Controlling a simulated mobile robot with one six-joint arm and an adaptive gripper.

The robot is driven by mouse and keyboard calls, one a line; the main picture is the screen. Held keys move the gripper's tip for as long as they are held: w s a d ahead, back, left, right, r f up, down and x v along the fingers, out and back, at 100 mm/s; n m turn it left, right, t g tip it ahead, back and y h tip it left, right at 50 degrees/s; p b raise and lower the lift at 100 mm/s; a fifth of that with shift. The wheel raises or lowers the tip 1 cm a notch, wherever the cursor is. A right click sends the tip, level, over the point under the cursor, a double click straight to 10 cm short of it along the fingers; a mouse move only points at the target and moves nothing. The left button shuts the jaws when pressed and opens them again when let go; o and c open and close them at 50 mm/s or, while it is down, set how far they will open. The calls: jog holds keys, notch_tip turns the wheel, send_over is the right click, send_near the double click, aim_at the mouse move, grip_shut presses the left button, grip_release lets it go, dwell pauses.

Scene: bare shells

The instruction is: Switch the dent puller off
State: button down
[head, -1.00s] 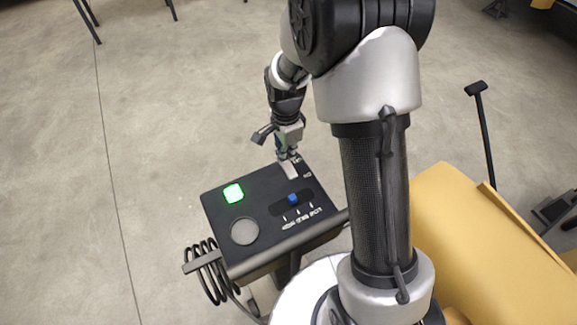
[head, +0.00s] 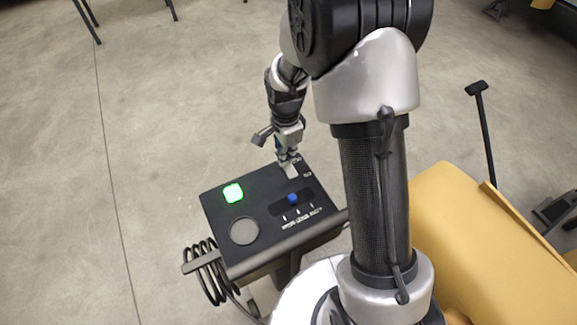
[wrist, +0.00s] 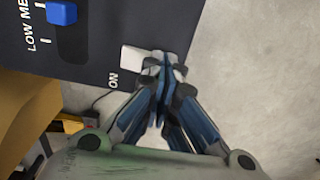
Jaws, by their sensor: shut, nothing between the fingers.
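The dent puller (head: 217,213) is a dark box on a stand in the head view, its top panel facing up. A green lamp (head: 233,193) on it is lit. A pale switch (head: 289,173) sits at the panel's far edge; in the wrist view the switch (wrist: 131,58) has "ON" printed beside it. My gripper (head: 287,158) is shut and empty, its fingertips right at the switch. In the wrist view my gripper (wrist: 165,68) overlaps the switch's right end; I cannot tell whether it touches.
A blue slider (head: 292,198) and a grey round disc (head: 244,231) are also on the panel. A coiled black cable (head: 205,275) hangs at the left. A yellow body (head: 470,230) stands close at the right. Open concrete floor lies left and behind.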

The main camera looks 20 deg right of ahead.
jog(key=shift+f+b, duration=0.45)
jog(key=shift+f, duration=0.25)
notch_tip(320, 180, up, 7)
jog(key=p, duration=0.5)
dwell(0.6)
